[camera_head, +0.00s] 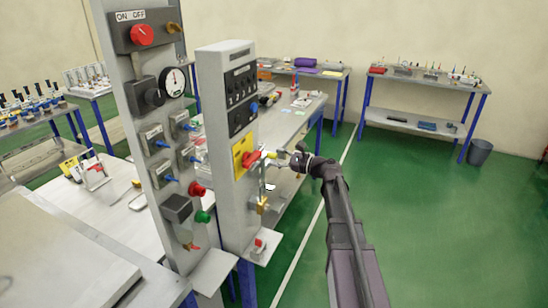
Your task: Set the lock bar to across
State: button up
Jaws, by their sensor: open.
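A narrow grey panel post (222,150) stands in the middle left. On it is a yellow plate (241,147) with a red handle (250,160). Below and right of the handle a thin upright metal bar (262,182) runs down to a brass fitting (262,206). I cannot tell for sure which of these parts is the lock bar. My gripper (292,157) is just right of the red handle, at about its height. It looks empty and open. Its fingers are small in the view, and I cannot tell whether they touch anything.
A second panel post (150,110) on the left carries a red ON/OFF knob (141,35), a gauge (175,82) and several valves and buttons. A workbench (290,118) with tools stands behind. Another table (420,76) is at the back right. The green floor at right is clear.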

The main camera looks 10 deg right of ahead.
jog(key=shift+w+a, duration=0.45)
jog(key=shift+a, duration=0.15)
grip_shut()
jog(key=s+a, duration=0.1)
jog(key=s, duration=0.1)
jog(key=s+a, duration=0.2)
jog(key=shift+s, duration=0.2)
grip_release()
jog(key=shift+s+a, duration=0.1)
jog(key=shift+a, duration=0.05)
